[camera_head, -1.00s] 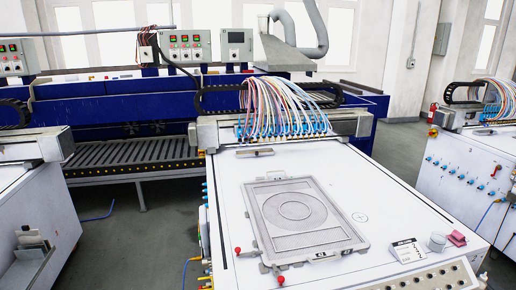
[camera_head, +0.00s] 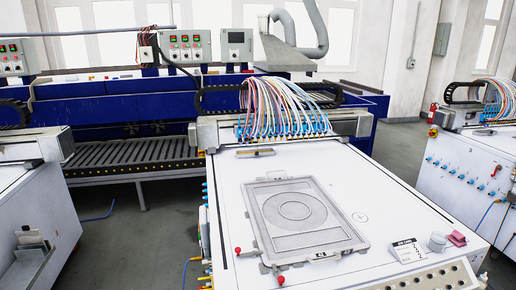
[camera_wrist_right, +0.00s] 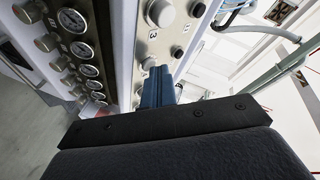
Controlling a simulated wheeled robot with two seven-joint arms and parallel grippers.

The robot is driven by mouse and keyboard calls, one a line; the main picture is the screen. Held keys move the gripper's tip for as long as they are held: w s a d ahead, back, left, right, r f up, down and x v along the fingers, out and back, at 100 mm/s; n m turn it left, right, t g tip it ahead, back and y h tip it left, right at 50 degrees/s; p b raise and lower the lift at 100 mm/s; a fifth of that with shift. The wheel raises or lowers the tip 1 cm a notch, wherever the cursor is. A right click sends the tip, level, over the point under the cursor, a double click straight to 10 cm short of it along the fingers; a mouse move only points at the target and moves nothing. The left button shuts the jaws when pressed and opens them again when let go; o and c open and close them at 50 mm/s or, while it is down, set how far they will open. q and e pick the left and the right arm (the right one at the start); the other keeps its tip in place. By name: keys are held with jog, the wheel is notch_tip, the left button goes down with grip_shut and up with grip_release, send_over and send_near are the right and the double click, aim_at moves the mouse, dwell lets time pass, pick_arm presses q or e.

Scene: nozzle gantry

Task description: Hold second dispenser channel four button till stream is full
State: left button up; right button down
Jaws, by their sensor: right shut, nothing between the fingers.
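In the right wrist view, my right gripper (camera_wrist_right: 158,75) is shut and empty, its blue fingertips at a metal button panel (camera_wrist_right: 172,36). A large round button (camera_wrist_right: 160,13) shows near the label "3". A pale button (camera_wrist_right: 148,63) lies right at the fingertips and is partly hidden by them. Whether the tips touch or press it I cannot tell, and no channel four label is readable. In the head view, the middle white dispenser table (camera_head: 300,165) has a row of buttons along its front right edge (camera_head: 432,281). No stream is visible. My left gripper is not in view.
Gauges and knobs (camera_wrist_right: 78,50) line the panel left of the fingers.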

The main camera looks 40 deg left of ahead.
jog(key=shift+r, duration=0.1)
jog(key=shift+s+d+r+p, duration=0.3)
jog(key=shift+d+r+p, duration=0.1)
jog(key=shift+r+p, duration=0.2)
jog(key=shift+r, duration=0.1)
jog(key=r+p, duration=0.1)
jog(key=s+d+r+p, duration=0.1)
jog(key=d+r+p, duration=0.1)
jog(key=r, duration=0.1)
jog(key=shift+s+d, duration=0.2)
jog(key=shift+s, duration=0.15)
dwell(0.6)
